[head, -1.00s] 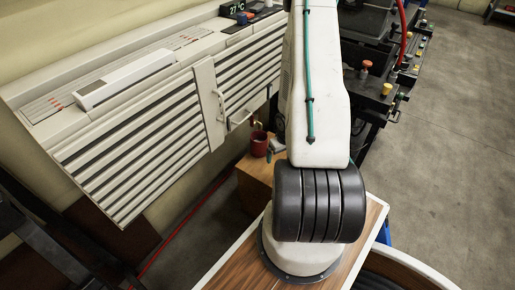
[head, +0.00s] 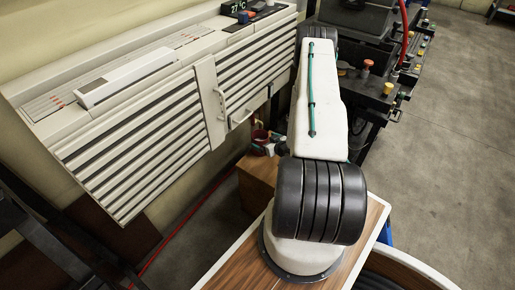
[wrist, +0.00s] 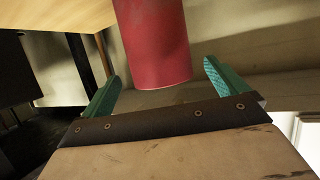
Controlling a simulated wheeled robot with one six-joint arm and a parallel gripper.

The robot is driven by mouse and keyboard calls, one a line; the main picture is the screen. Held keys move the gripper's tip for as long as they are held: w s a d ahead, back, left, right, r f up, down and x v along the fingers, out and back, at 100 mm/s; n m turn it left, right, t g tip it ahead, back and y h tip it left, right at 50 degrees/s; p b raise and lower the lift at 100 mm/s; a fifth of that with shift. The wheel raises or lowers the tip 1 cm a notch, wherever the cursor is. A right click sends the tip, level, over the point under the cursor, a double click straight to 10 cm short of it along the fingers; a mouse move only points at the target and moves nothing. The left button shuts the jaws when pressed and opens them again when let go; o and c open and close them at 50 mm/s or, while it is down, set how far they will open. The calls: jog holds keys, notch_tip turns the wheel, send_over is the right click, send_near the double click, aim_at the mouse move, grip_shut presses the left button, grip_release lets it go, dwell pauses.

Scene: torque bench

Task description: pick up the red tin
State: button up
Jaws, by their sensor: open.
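The red tin (wrist: 153,42) fills the upper middle of the wrist view, a plain red cylinder cut off by the top edge. My gripper (wrist: 162,80) is open, with one teal finger on either side of the tin in the picture and a gap to each. I cannot tell how deep the tin sits between the fingers. In the head view the red tin (head: 260,135) shows small beside the cabinet, partly hidden by the gripper (head: 268,149).
A wooden box or stand (head: 256,176) is below the tin in the head view. A slatted white cabinet (head: 140,130) rises close on the left. A dark bench with coloured knobs (head: 380,88) stands on the right. Open concrete floor (head: 460,130) lies farther right.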

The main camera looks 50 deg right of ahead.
aim_at(255, 136)
jog(key=x, duration=0.4)
jog(key=shift+w+d+f, duration=0.1)
jog(key=shift+w+f, duration=0.15)
jog(key=shift+c, duration=0.4)
jog(key=c, duration=1.3)
jog(key=shift+r, duration=0.2)
